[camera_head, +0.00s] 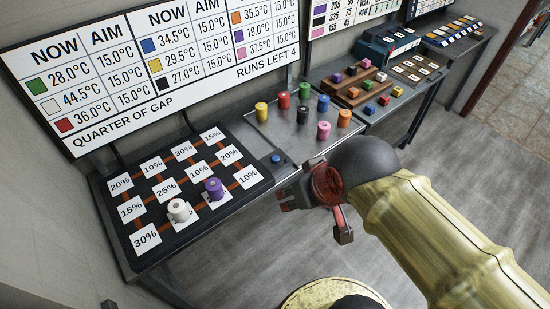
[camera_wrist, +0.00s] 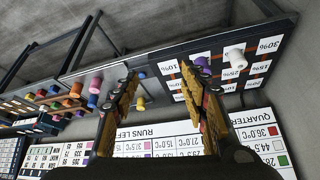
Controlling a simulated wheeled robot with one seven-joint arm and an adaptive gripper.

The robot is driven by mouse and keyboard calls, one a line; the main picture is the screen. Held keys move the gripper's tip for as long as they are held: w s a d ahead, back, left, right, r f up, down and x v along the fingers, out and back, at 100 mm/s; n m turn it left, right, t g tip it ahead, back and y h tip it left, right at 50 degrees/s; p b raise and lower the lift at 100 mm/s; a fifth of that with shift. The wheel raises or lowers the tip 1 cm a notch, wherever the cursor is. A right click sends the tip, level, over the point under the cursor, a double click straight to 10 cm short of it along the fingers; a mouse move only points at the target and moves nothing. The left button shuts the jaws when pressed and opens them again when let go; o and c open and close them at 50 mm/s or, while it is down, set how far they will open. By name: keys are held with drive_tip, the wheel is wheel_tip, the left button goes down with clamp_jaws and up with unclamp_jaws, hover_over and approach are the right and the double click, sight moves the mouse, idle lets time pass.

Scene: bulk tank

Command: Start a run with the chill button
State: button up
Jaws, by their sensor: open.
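A small blue button (camera_head: 277,159) sits on the grey table strip between the black percent board (camera_head: 262,178) and the metal tray of coloured cylinders. It seems to be the chill button, but I can read no label on it. It also shows in the wrist view (camera_wrist: 141,75), between my fingers. My gripper (camera_head: 314,214) is open and empty, to the right of and below the button in the head view, apart from it. Both fingers show in the wrist view (camera_wrist: 160,78). The wall display (camera_head: 150,70) lists NOW and AIM temperatures and reads "RUNS LEFT 4".
A white cylinder (camera_head: 178,210) and a purple cylinder (camera_head: 214,188) stand on the percent board. Several coloured cylinders, including yellow (camera_head: 261,111) and pink (camera_head: 323,131), stand on the metal tray (camera_head: 285,140). Tables with coloured blocks (camera_head: 384,99) continue at right. The floor in front is clear.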

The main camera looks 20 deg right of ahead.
drive_tip(key=c, duration=1)
clamp_jaws()
idle(0.7)
